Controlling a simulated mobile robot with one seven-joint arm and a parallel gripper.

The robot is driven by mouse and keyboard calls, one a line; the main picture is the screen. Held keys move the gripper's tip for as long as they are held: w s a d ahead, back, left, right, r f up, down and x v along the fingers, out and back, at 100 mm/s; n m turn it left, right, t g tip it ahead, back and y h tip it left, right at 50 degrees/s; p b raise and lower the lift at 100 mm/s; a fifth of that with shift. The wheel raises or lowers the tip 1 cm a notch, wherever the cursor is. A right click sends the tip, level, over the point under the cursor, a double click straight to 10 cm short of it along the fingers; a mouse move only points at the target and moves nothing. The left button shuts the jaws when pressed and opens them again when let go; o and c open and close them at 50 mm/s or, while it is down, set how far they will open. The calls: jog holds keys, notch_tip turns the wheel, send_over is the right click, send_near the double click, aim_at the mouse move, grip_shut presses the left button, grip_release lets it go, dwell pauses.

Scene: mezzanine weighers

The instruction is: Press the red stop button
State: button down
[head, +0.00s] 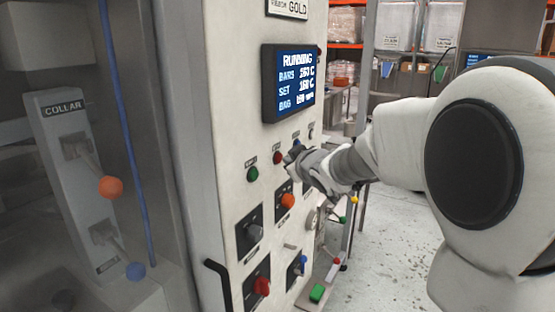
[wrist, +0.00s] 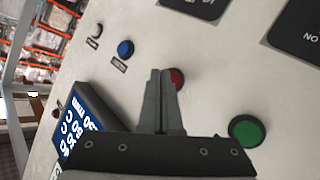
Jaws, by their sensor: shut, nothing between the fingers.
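The red stop button (head: 277,158) is on the white control panel (head: 232,199), between a green button (head: 252,174) and a blue button (head: 297,142). In the wrist view the red button (wrist: 179,77) shows just right of my fingertips, partly hidden behind them. The green button (wrist: 246,131) is lower right and the blue button (wrist: 125,48) upper left. My gripper (head: 289,160) is shut and empty, its fingertips (wrist: 160,73) close to the red button. I cannot tell whether they touch it. The screen (head: 290,82) above reads RUNNING.
Below the buttons are an orange knob (head: 287,201), a black switch (head: 250,236) and a red knob (head: 262,287). A black handle (head: 218,283) sticks out at the panel's lower left. A COLLAR unit (head: 75,160) stands left. Open floor (head: 385,240) lies to the right.

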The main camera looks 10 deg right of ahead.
jog(key=shift+w+a+b, duration=0.25)
jog(key=shift+a+b, duration=0.05)
jog(key=shift+a, duration=0.1)
dwell(0.3)
jog(key=shift+s+d, duration=0.1)
jog(key=shift+d, duration=0.05)
jog(key=shift+s+d+p, duration=0.4)
jog(key=shift+d+p, duration=0.15)
jog(key=shift+s+d+p, duration=0.7)
jog(key=shift+s+d, duration=0.05)
jog(key=shift+d, duration=0.3)
jog(key=shift+s+d+p, duration=0.65)
jog(key=shift+s+d, duration=0.1)
jog(key=shift+d, duration=0.25)
